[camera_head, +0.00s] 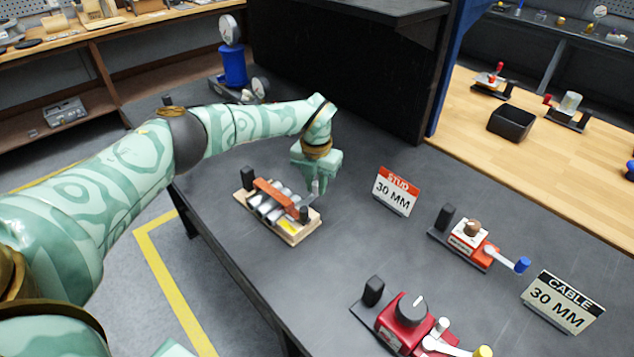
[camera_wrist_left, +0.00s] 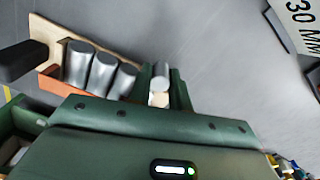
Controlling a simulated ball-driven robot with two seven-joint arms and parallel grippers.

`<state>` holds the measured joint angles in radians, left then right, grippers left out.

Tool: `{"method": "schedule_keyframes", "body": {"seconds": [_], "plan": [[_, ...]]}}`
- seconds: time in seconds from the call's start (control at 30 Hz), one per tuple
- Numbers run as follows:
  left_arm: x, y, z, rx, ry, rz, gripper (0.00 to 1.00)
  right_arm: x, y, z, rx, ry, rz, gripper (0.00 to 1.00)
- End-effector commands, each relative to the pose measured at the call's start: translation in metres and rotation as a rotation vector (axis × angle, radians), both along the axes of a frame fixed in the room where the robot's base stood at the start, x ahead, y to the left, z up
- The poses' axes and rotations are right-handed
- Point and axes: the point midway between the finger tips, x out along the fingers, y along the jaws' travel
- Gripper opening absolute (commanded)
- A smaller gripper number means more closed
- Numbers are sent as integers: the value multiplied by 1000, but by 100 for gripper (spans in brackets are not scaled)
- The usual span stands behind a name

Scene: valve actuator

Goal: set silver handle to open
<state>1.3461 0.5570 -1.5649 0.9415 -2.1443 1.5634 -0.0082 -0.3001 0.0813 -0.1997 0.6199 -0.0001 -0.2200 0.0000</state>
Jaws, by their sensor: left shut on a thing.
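The valve device (camera_head: 290,232) has a wooden base, several silver cylinders, an orange bar and a yellow label. It sits on the dark table near its left edge; its cylinders (camera_wrist_left: 101,74) show at the left in the left wrist view. My left gripper (camera_head: 316,184) points down at the device's right back side. In the left wrist view its fingers (camera_wrist_left: 160,90) are shut on the silver handle (camera_wrist_left: 160,72), a short pale silver piece beside the cylinders. The fingers hide most of the handle, and its link to the device is unclear. My right gripper is out of view.
A STUD sign (camera_head: 396,191) stands right of my left gripper. A red and white valve with a blue-tipped lever (camera_head: 472,243), a CABLE sign (camera_head: 562,302) and a red valve (camera_head: 408,322) stand further right and front. A black panel (camera_head: 340,75) rises behind.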

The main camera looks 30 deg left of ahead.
Motion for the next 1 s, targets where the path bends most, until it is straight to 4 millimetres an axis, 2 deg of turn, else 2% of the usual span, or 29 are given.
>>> {"method": "schedule_keyframes", "body": {"seconds": [0.4, 0.43, 0.5, 0.83, 1.0], "plan": [[0, 0, 0, -1, 1, 6, 0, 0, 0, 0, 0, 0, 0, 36], [0, 0, 0, -1, 1, 6, 25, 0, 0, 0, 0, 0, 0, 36], [0, 0, 0, 0, 1, 6, 41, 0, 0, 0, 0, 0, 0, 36], [0, 0, 4, 0, -1, 6, 41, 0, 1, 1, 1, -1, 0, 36], [1, 1, 32, 0, -4, 6, 41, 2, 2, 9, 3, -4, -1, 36]]}}
